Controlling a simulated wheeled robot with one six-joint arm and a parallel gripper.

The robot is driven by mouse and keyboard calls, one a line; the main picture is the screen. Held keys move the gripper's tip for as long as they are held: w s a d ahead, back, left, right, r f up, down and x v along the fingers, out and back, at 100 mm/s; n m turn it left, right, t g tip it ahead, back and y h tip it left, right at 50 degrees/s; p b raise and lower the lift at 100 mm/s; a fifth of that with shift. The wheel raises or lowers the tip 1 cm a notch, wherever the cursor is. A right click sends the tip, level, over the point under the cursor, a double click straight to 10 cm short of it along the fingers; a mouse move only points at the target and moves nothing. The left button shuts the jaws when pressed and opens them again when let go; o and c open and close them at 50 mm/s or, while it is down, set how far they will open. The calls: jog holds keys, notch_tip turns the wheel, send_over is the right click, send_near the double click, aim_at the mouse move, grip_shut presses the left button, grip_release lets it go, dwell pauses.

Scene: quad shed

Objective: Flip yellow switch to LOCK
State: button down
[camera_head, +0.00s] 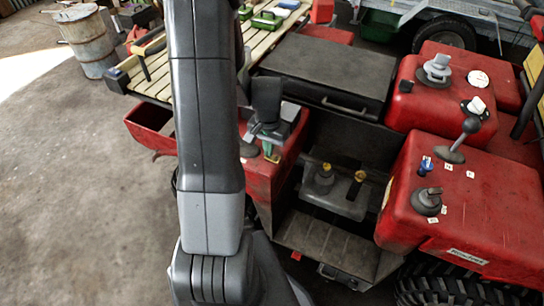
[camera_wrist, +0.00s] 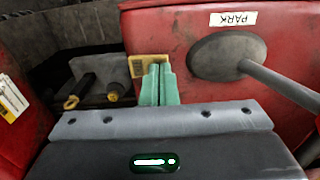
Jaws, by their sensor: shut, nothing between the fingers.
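My gripper (camera_head: 268,155) is low over the red housing left of the recess in the head view. In the wrist view its green fingers (camera_wrist: 160,84) are shut together with nothing between them. A small yellow plate (camera_wrist: 149,66) with dark marks, too small to read, is right behind the fingertips, which cover part of it. I cannot tell whether they touch. No switch lever shows clearly there, and I see no readable LOCK mark. Two dark fittings with yellow parts, a left one (camera_head: 326,168) and a right one (camera_head: 360,176), stand on a grey box in the recess.
A grey lever (camera_wrist: 280,85) on a round base is right of the fingers, under a PARK label (camera_wrist: 233,18). The red console (camera_head: 470,210) at right carries knobs and a ball-topped lever (camera_head: 470,126). A black case (camera_head: 330,70) lies behind the recess.

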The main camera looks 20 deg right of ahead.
jog(key=shift+f, duration=0.15)
jog(key=shift+r+p, duration=2.45)
jog(key=shift+r, duration=1.15)
jog(key=shift+f, duration=0.2)
notch_tip(320, 180, down, 7)
jog(key=b, duration=0.5)
jog(key=shift+r, duration=0.15)
jog(key=shift+r, duration=0.1)
